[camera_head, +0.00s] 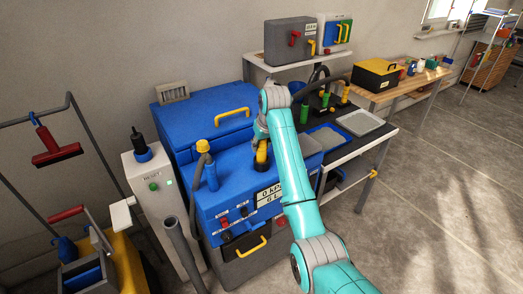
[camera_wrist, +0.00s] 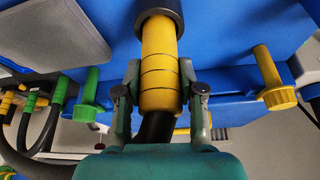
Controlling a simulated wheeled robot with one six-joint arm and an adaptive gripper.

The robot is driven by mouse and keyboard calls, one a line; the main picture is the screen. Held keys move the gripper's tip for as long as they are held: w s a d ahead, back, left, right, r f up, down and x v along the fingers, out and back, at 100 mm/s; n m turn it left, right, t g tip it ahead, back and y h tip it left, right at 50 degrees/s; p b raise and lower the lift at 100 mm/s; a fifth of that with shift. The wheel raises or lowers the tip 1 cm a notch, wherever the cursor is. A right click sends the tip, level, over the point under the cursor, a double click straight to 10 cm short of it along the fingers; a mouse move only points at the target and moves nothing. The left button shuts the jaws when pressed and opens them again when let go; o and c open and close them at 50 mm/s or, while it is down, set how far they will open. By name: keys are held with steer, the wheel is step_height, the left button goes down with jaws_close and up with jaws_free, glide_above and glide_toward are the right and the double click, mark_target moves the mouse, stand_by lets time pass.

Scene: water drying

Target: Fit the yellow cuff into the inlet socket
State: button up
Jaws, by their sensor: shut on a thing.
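The yellow cuff (camera_wrist: 159,62) stands between the two fingers of my gripper (camera_wrist: 160,82) in the wrist view, with a black hose (camera_wrist: 156,127) running from its near end. Its far end meets a dark round collar (camera_wrist: 160,10), which looks like the inlet socket; how deep it sits I cannot tell. In the head view the cuff (camera_head: 262,152) shows as a small yellow piece over the blue machine (camera_head: 235,190), below my wrist. The fingers are shut on the cuff. My arm hides part of the machine top there.
In the wrist view a yellow-knobbed fitting (camera_wrist: 277,97) is at the right and a green fitting (camera_wrist: 90,90) at the left. In the head view a blue post with a yellow top (camera_head: 205,148) stands left of my gripper. A dark bench (camera_head: 372,140) with trays lies right.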

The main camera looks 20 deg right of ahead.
steer(key=shift+f, duration=1.25)
steer(key=shift+f, duration=0.1)
steer(key=o, duration=1.2)
steer(key=shift+c, duration=0.2)
steer(key=v, duration=1.2)
